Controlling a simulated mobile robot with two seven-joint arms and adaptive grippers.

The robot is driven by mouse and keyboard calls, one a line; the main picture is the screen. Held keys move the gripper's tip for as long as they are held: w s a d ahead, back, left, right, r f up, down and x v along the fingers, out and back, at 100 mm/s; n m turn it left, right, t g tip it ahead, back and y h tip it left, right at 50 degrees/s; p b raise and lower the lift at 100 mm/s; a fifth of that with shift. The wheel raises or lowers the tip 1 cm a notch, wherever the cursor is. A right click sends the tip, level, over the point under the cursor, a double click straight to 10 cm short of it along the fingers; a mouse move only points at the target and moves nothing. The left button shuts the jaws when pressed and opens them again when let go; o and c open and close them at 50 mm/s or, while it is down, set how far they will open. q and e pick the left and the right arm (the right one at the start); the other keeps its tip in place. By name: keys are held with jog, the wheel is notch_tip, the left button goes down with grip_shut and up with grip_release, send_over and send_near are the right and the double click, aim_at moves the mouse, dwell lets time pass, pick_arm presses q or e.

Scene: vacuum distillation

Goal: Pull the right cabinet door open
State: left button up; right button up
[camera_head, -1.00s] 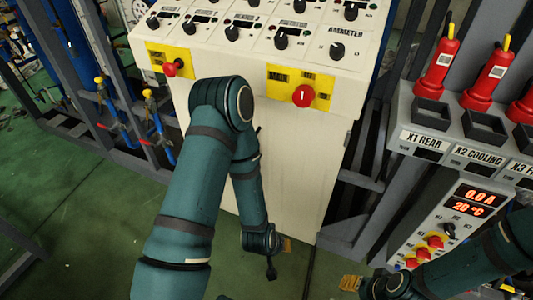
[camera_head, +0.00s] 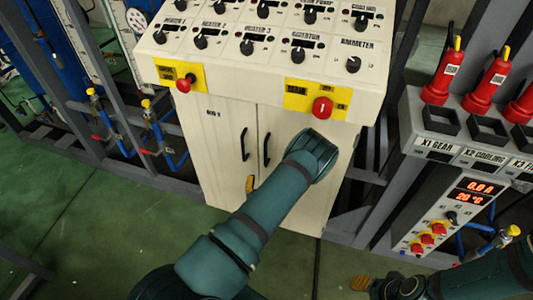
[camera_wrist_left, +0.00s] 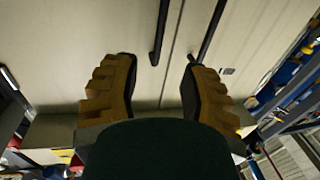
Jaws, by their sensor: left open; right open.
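The white cabinet shows two closed doors in the head view, the left door (camera_head: 213,135) and the right door (camera_head: 285,165). Each has a black vertical bar handle by the centre seam: left handle (camera_head: 245,144), right handle (camera_head: 266,150). My left gripper (camera_head: 250,184) is mostly hidden behind its arm, low in front of the doors. In the left wrist view its open yellow-brown fingers (camera_wrist_left: 158,72) face the doors. That view looks upside down; the right door's handle (camera_wrist_left: 158,30) ends between the fingertips, with no visible contact. My right gripper (camera_head: 361,283) is open at the lower right.
The control panel (camera_head: 270,45) with knobs and red buttons overhangs the doors. A grey rack (camera_head: 440,150) with red plugs and a display stands at the right. Green floor (camera_head: 110,225) is clear in front.

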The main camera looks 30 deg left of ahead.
aim_at(265, 155)
pick_arm(q)
jog(key=b+x, duration=0.1)
jog(key=x, duration=1.1)
jog(key=shift+w+a, duration=0.15)
jog(key=shift+w, duration=0.2)
grip_shut()
